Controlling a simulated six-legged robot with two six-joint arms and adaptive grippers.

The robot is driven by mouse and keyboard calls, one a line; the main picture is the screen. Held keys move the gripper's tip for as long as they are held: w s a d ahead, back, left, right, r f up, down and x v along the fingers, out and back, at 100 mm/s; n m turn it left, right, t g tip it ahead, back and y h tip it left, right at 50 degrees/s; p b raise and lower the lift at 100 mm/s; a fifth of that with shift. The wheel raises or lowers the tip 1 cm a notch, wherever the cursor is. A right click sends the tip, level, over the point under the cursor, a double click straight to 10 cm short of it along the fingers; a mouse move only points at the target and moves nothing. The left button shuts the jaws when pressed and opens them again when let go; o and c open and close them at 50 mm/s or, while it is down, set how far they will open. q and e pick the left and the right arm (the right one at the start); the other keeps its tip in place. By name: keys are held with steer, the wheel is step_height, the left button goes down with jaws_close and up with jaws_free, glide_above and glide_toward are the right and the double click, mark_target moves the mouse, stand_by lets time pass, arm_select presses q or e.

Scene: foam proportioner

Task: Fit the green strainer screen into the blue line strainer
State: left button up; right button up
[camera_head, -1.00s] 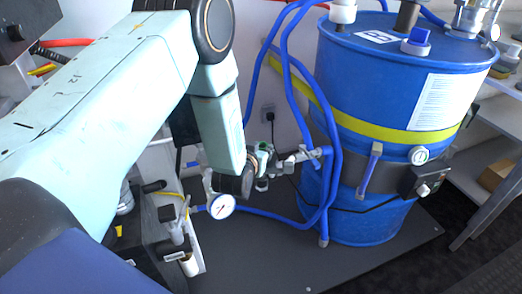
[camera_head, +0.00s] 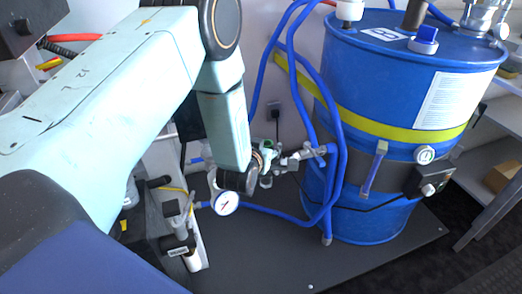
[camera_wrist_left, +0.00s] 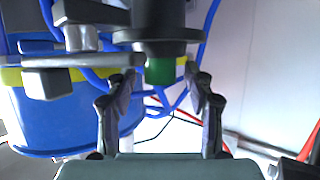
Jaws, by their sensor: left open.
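My left gripper (camera_head: 266,167) is at the end of the pale arm, beside the grey pipe fittings left of the drum. In the left wrist view its two fingers (camera_wrist_left: 160,85) stand apart with nothing gripped between them. A green cylindrical part (camera_wrist_left: 159,70), likely the strainer screen, hangs below a black round body (camera_wrist_left: 158,25), just beyond and between the fingertips. In the head view a small green part (camera_head: 268,147) shows at the fittings by the gripper. I cannot make out a blue strainer body for certain. My right gripper is not in view.
A large blue drum (camera_head: 345,100) with a yellow band stands right of the gripper. Blue hoses (camera_head: 337,190) hang between them. A round gauge (camera_head: 226,203) is below the gripper. The dark base plate (camera_head: 300,255) has clear room in front. Shelves (camera_head: 490,180) stand at right.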

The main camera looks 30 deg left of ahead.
arm_select(q)
steer(key=p+v, duration=0.3)
steer(key=v, duration=0.9)
steer(key=s+d+f+m+g+h, duration=0.1)
steer(key=s+d+f+g+h, duration=0.15)
steer(key=s+f+g, duration=0.65)
steer(key=s+d+f+g, duration=0.1)
steer(key=s+f+g, duration=0.1)
steer(key=s, duration=0.8)
steer(key=s+d+f+g, duration=0.1)
steer(key=s+f, duration=0.3)
steer(key=s, duration=0.7)
steer(key=shift+s+d+f+m+g, duration=0.2)
steer(key=shift+s+f+m+g, duration=0.15)
steer(key=shift+g, duration=0.35)
steer(key=shift+w, duration=0.1)
steer(key=c, duration=0.3)
steer(key=shift+a, duration=0.1)
